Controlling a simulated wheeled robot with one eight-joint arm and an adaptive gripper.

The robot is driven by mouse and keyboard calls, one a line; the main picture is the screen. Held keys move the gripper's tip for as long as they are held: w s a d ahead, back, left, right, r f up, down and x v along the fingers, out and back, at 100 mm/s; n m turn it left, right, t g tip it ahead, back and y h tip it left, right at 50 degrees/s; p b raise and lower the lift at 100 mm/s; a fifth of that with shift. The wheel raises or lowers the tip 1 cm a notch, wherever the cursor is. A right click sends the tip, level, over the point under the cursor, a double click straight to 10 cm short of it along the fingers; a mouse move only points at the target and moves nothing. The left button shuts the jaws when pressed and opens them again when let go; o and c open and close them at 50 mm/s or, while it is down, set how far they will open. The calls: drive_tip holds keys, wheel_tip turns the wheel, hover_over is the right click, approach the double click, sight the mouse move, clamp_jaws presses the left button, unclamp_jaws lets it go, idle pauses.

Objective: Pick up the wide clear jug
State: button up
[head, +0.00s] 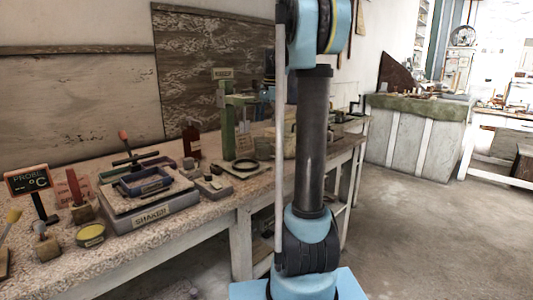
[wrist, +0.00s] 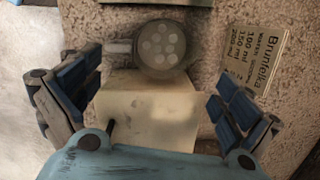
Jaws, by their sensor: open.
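I cannot make out a wide clear jug for certain in either view. In the wrist view my gripper (wrist: 153,88) is open, with its blue-padded fingers spread apart. Between and beyond the fingers is a pale cream, box-like body (wrist: 150,115). A grey round piece with several light dots (wrist: 160,47) shows at its upper edge. I see no finger touching either one. In the head view my upright arm hides part of the bench, and the fingers cannot be made out there.
The speckled bench (head: 190,222) runs along the wall. On it are a shaker (head: 153,218), a probe display (head: 28,181) and a green stand (head: 228,130). A printed card (wrist: 255,55) lies right of the fingers in the wrist view. The floor (head: 420,235) at right is clear.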

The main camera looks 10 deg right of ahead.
sight(268, 150)
drive_tip(key=shift+s+a+f, duration=0.1)
drive_tip(key=shift+a+f, duration=0.05)
drive_tip(key=shift+f, duration=0.95)
drive_tip(key=shift+s+a+f, duration=0.1)
drive_tip(key=shift+a+f, duration=0.05)
drive_tip(key=shift+f, duration=0.95)
drive_tip(key=shift+a+f, duration=0.15)
drive_tip(key=shift+f, duration=0.95)
drive_tip(key=c, duration=1.9)
drive_tip(key=shift+s+r, duration=0.1)
drive_tip(key=shift+s, duration=0.05)
drive_tip(key=shift+c, duration=0.6)
drive_tip(key=shift+s, duration=0.1)
drive_tip(key=shift+c, duration=0.7)
